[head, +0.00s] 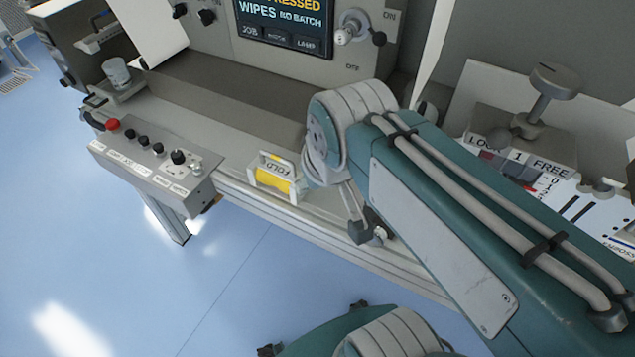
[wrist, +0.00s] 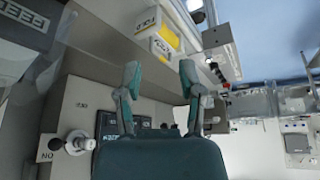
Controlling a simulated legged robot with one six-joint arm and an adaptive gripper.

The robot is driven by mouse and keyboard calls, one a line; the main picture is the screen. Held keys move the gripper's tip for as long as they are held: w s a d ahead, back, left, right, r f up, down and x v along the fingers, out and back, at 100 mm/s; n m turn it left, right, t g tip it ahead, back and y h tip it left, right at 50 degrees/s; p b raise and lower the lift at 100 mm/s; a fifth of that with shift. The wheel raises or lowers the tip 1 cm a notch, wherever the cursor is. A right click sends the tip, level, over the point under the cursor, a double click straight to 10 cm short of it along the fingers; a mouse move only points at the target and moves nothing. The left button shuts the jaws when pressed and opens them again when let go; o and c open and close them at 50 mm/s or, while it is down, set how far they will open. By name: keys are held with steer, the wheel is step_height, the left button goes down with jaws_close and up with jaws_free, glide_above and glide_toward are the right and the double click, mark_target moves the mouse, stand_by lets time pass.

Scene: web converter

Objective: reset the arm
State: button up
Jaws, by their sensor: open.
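My arm (head: 440,215) reaches from the lower right of the head view up to a grey joint, then bends down in front of the machine's front ledge. In the wrist view my gripper (wrist: 160,73) has its two teal fingers spread apart, with nothing between them. In the head view I cannot make out the fingers clearly. A white-framed holder marked FOLD (head: 262,165), with yellow inside, stands on the ledge just left of my arm. The holder also shows beyond the fingers in the wrist view (wrist: 164,38); the fingers look apart from it.
A control box (head: 150,165) with a red button and black knobs juts out at left. A lit screen (head: 285,25) and an ON/OFF rotary switch (head: 352,27) are behind. A LOCK/FREE unit with a large knob (head: 555,82) is at right. Blue floor (head: 110,260) lies open at lower left.

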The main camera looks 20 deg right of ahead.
steer(key=shift+s+f+m+t, duration=0.2)
steer(key=shift+s+f, duration=0.1)
steer(key=shift+s, duration=0.2)
steer(key=shift+s+f+m+t, duration=0.1)
steer(key=shift+s+f+m, duration=0.15)
steer(key=shift+s, duration=0.25)
stand_by(0.6)
